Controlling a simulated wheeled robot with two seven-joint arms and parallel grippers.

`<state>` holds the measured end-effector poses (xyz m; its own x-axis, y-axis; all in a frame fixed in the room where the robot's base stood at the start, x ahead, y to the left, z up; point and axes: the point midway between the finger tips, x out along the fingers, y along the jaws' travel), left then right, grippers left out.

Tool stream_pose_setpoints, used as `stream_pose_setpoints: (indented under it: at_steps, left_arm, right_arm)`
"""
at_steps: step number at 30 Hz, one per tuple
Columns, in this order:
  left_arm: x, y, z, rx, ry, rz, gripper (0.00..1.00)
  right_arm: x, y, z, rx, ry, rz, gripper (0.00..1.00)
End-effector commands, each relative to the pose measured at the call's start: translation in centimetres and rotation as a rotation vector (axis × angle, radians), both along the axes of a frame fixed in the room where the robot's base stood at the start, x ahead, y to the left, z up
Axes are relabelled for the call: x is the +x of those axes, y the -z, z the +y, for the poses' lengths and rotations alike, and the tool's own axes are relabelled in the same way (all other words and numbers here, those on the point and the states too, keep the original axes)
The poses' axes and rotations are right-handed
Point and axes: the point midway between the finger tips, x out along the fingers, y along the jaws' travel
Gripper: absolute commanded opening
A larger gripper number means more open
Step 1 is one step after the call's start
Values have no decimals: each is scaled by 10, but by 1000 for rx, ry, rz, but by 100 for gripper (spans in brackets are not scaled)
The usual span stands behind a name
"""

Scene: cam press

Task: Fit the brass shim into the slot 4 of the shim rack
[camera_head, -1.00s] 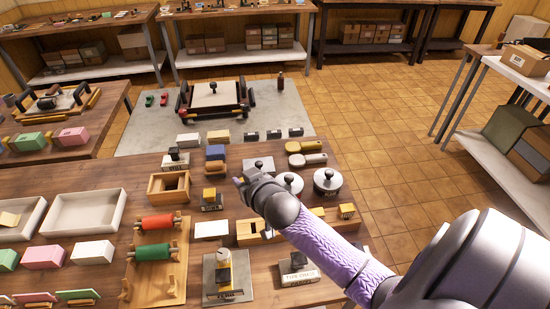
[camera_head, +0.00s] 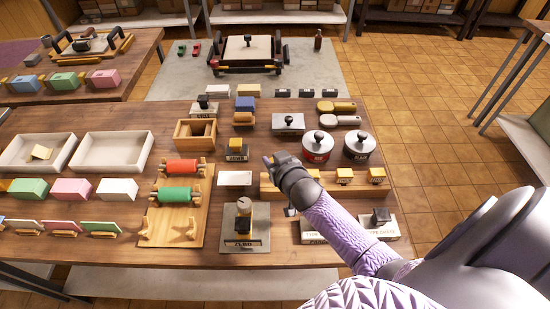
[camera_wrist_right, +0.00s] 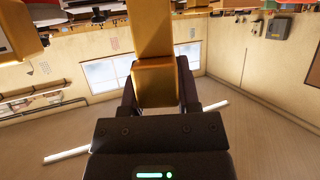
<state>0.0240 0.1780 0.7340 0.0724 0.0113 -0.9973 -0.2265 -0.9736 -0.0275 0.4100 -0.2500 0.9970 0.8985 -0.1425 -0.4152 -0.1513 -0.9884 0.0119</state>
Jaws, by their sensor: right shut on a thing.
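My right gripper (camera_head: 272,162) is shut on a brass-coloured block, the brass shim (camera_wrist_right: 155,82), which sits between its two dark fingers in the right wrist view. In the head view the shim is mostly hidden by the hand. The hand is over the left part of a long wooden bar (camera_head: 268,188), which looks like the shim rack. Several small yellow blocks with labels show along the bar, such as one at its right end (camera_head: 376,175). The slot numbers are too small to read, and the forearm covers part of the bar. My left gripper is not in view.
Left of the hand lie a white plate (camera_head: 234,178) and a stand with a dark knob (camera_head: 243,222). Behind stand two round lidded pots, red (camera_head: 317,148) and grey (camera_head: 359,146). Labelled blocks (camera_head: 381,223) stand by the forearm. The bench front edge is below.

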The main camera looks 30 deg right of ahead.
Motion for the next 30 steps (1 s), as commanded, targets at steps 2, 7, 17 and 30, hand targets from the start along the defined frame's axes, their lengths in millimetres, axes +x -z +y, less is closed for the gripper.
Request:
stream_pose_setpoints:
  at_steps: [2, 7, 17, 30]
  left_arm:
    - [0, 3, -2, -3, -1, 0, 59]
    - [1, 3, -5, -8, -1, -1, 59]
    - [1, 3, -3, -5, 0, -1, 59]
    - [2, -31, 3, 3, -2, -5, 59]
  right_arm:
    - [0, 3, 0, 1, 0, 0, 0]
    - [0, 4, 0, 0, 1, 0, 51]
    - [0, 3, 0, -1, 0, 0, 76]
    - [-60, -39, 9, 0, 1, 3, 76]
